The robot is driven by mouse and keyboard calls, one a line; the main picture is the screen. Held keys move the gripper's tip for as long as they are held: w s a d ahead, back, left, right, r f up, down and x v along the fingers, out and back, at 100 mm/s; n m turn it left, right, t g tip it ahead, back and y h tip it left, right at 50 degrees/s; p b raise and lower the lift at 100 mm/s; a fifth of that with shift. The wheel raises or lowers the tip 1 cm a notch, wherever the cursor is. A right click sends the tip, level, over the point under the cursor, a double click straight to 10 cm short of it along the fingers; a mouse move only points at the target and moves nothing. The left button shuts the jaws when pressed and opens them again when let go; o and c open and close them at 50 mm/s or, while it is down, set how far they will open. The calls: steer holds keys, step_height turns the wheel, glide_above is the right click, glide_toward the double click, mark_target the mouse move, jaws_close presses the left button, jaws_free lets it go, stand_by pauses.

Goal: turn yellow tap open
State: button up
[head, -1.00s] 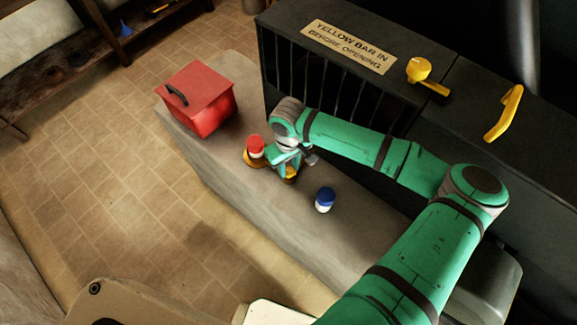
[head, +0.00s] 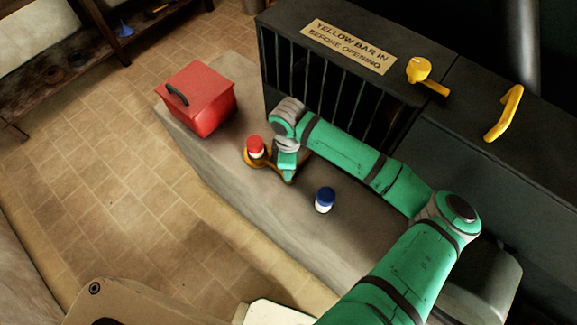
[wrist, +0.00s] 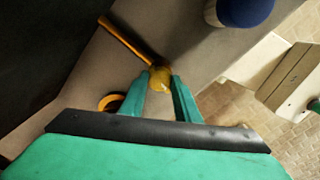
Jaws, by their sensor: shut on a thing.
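The bar (head: 306,154) shows just right of my gripper. An orange ring-like part (wrist: 111,102) shows left of my fingers in the wrist view; I cannot tell if it joins the tap.
A red-capped white jar (head: 255,146) stands close left of my gripper, a blue-capped one (head: 325,199) to its right. A red box (head: 200,103) stands at the bench's far end.

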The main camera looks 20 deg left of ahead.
steer(key=shift+n, duration=1.1)
steer(key=o, duration=1)
steer(key=shift+o, duration=0.2)
step_height(320, 180, up, 11)
steer(key=shift+f, duration=0.15)
